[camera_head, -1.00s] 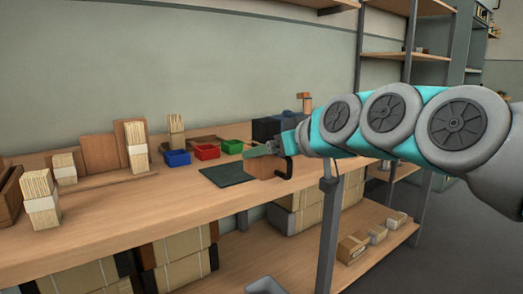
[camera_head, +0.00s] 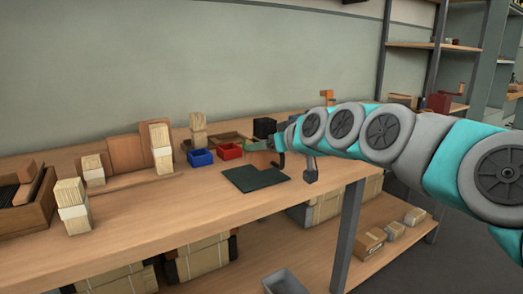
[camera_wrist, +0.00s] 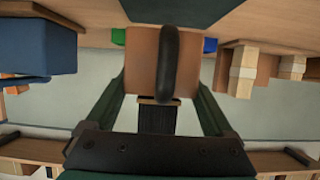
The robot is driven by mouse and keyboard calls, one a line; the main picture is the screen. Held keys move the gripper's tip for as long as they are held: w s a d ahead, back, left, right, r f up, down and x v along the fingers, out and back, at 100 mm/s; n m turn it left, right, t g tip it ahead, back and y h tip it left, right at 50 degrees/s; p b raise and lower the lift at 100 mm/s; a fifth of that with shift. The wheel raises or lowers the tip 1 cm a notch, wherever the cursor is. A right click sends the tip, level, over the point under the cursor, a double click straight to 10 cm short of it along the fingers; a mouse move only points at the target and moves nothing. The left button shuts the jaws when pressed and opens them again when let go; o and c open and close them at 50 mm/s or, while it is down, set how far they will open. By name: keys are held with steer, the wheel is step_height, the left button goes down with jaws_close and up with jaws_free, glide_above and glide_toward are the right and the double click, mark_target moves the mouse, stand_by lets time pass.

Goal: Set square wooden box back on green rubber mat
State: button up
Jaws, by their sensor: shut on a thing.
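The wooden box (camera_wrist: 142,52) is a brown block in the middle of the wrist view, with a dark rounded bar across its front. My gripper (camera_wrist: 163,78) has its dark green fingers on either side of the box and is shut on it. In the head view my gripper (camera_head: 277,147) is over the bench, just behind the mat; I cannot clearly make out the box there. The green rubber mat (camera_head: 254,179) lies flat and bare on the bench near its front edge. A dark green patch, probably the mat (camera_wrist: 185,12), shows beyond the box in the wrist view.
Blue (camera_head: 200,158) and red (camera_head: 230,151) bins stand behind the mat, to its left. A grey fixture (camera_head: 310,172) sits at the bench edge right of the mat. The bench front left of the mat is clear (camera_head: 170,212).

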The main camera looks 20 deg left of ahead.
steer(key=shift+w+a+f+p, duration=0.1)
steer(key=shift+w+a, duration=0.35)
steer(key=shift+w, duration=0.35)
steer(key=shift+w+a+f+p, duration=0.1)
steer(key=shift+w+a, duration=0.35)
steer(key=shift+w, duration=0.3)
steer(key=shift+w+a+p, duration=0.1)
steer(key=shift+w+a, duration=0.35)
steer(key=shift+w, duration=0.35)
steer(key=shift+w+f, duration=0.1)
steer(key=shift+f, duration=1.65)
steer(key=shift+f, duration=0.1)
steer(key=shift+f, duration=0.15)
steer(key=o, duration=1.2)
steer(key=shift+o, duration=0.2)
steer(key=shift+d+r, duration=0.1)
steer(key=shift+r, duration=0.15)
steer(key=v, duration=1.2)
steer(key=shift+b, duration=0.45)
